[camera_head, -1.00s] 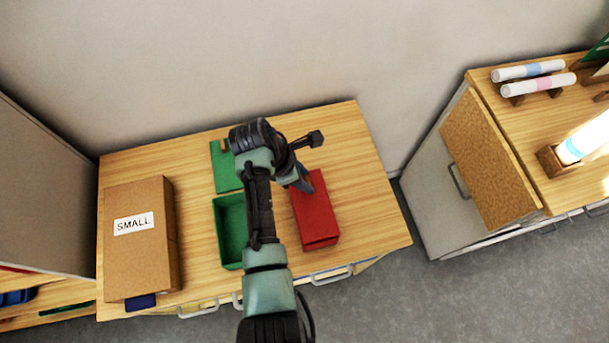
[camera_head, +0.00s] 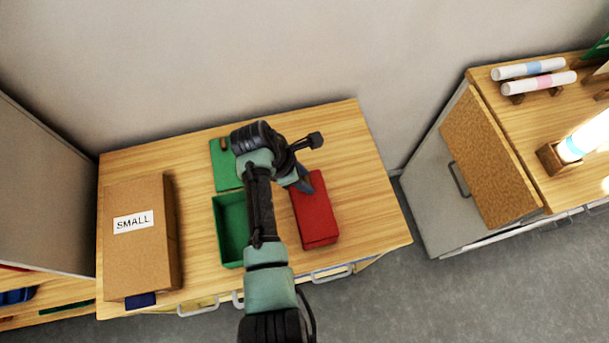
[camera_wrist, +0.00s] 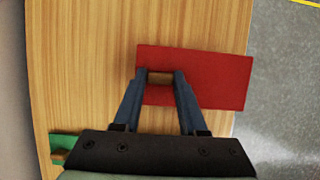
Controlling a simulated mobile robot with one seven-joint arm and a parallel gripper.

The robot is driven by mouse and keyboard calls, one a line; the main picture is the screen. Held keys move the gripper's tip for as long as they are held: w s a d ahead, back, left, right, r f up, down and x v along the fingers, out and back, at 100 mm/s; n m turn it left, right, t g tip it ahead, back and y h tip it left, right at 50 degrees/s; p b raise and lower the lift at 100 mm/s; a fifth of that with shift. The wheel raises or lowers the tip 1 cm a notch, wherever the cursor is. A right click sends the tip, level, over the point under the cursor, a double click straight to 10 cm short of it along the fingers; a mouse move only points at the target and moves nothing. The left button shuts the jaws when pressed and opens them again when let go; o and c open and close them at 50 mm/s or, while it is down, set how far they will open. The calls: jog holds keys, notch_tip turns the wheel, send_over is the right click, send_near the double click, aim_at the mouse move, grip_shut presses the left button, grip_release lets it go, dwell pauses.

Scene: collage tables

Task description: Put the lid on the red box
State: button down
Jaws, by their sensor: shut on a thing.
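The flat red lid (camera_wrist: 215,80) has a small wooden handle (camera_wrist: 159,77). In the wrist view, my gripper (camera_wrist: 160,74) is shut on this handle. In the head view, my gripper (camera_head: 304,184) is at the far end of the lid (camera_head: 313,205), partly hidden by my arm. The lid lies over the red box (camera_head: 321,243), roughly lined up with it, and the box's near side shows below the lid. The inside of the box is hidden. I cannot tell whether the lid is fully seated or slightly raised.
An open green box (camera_head: 229,240) and a green lid (camera_head: 222,172) are left of my arm on the wooden table (camera_head: 365,180). A cardboard box marked SMALL (camera_head: 140,260) stands at the left. The table right of the red box is clear. A wall runs behind.

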jog(key=shift+f, duration=0.55)
dwell(1.2)
grip_release()
dwell(0.4)
jog(key=shift+r+p, duration=3.55)
jog(key=shift+p, duration=0.2)
